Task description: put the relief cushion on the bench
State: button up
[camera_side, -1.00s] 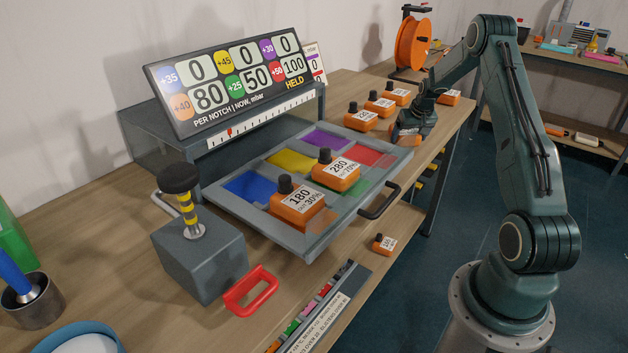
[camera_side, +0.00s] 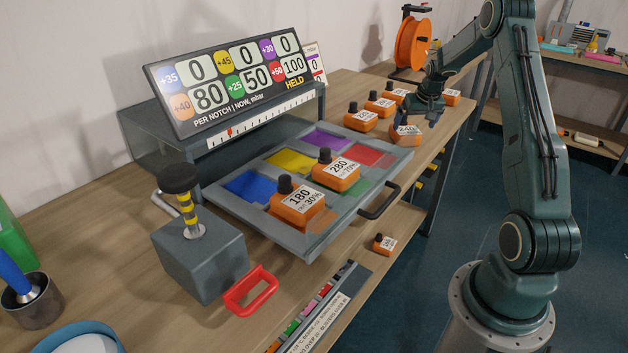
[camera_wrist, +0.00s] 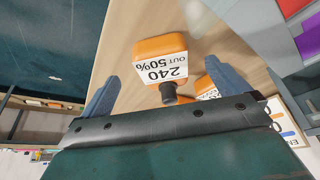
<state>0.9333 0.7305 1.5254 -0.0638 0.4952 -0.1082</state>
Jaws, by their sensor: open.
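An orange cushion marked 240, OUT 50% (camera_wrist: 160,46), with a dark knob, rests on the wooden bench (camera_wrist: 112,42). In the side view this cushion (camera_side: 405,134) sits just right of the tray, near the bench edge (camera_side: 449,129). In the wrist view the gripper's (camera_wrist: 160,80) two blue-grey fingers are spread wide. Which cushion is the relief one is not written in view.
The coloured tray (camera_side: 372,208) holds orange cushions marked 180 (camera_side: 299,208) and 280 (camera_side: 337,180). Several more cushions (camera_side: 361,121) stand behind on the bench. A small one (camera_side: 383,244) lies on the lower shelf. A display (camera_side: 234,82) and black-knobbed lever box (camera_side: 200,260) stand left.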

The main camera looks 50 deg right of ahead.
jog(key=v, duration=0.6)
jog(key=shift+a+r, duration=0.1)
jog(key=shift+r, duration=0.05)
dwell(0.4)
jog(key=a+r+n+t, duration=0.1)
jog(key=a+r+n, duration=0.1)
jog(key=a+r, duration=0.5)
jog(key=a+r+n+y, duration=0.1)
jog(key=a+r, duration=0.2)
jog(key=a, duration=0.9)
jog(key=a+r+n+t, duration=0.15)
jog(key=a+r, duration=0.25)
jog(key=a, duration=0.5)
jog(key=s+a+n+y, duration=0.2)
jog(key=s+a+n, duration=0.2)
jog(key=s+a, duration=1.3)
jog(key=shift+s+a+f, duration=0.35)
jog(key=shift+a, duration=0.05)
jog(key=shift+n, duration=0.25)
